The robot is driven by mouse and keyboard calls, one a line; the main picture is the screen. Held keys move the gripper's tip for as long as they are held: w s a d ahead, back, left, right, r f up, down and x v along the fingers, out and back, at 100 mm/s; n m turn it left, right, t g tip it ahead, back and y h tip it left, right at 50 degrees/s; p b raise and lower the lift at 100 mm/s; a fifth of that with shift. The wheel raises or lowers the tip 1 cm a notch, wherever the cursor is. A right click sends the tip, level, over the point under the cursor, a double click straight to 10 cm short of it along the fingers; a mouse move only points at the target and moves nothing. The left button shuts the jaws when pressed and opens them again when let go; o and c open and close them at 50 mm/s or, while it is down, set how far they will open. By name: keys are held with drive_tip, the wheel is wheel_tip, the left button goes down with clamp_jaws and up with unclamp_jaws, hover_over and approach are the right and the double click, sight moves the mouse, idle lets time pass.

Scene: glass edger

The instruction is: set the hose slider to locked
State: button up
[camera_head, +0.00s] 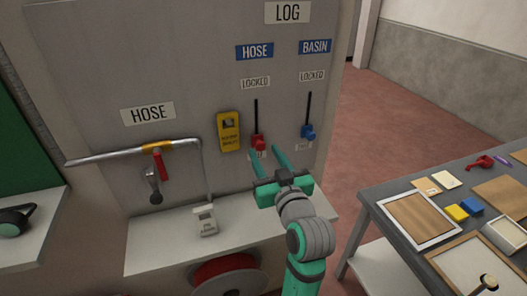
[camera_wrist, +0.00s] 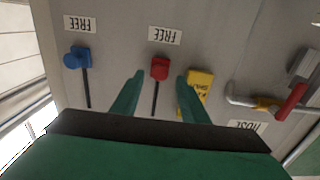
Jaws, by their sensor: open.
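The hose slider is a red knob (camera_head: 258,142) on a dark vertical slot under the blue HOSE sign (camera_head: 254,51). It sits at the slot's bottom end, by the FREE label (camera_wrist: 164,36); the LOCKED label (camera_head: 255,83) is above the slot's top. My gripper (camera_head: 262,150) is open in front of the panel, near the knob. In the wrist view, which is upside down, the red knob (camera_wrist: 159,68) appears between the fingertips, one on each side. Contact cannot be told. The gripper partly covers the lower label in the head view.
A blue basin slider (camera_head: 308,132) stands right of the red one, also low. A yellow tag (camera_head: 229,131) hangs close on the left. A pipe with a red-handled valve (camera_head: 161,164) is farther left. A shelf (camera_head: 160,242) juts out below; a cluttered table (camera_head: 380,205) stands right.

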drive_tip(key=shift+x, duration=1.1)
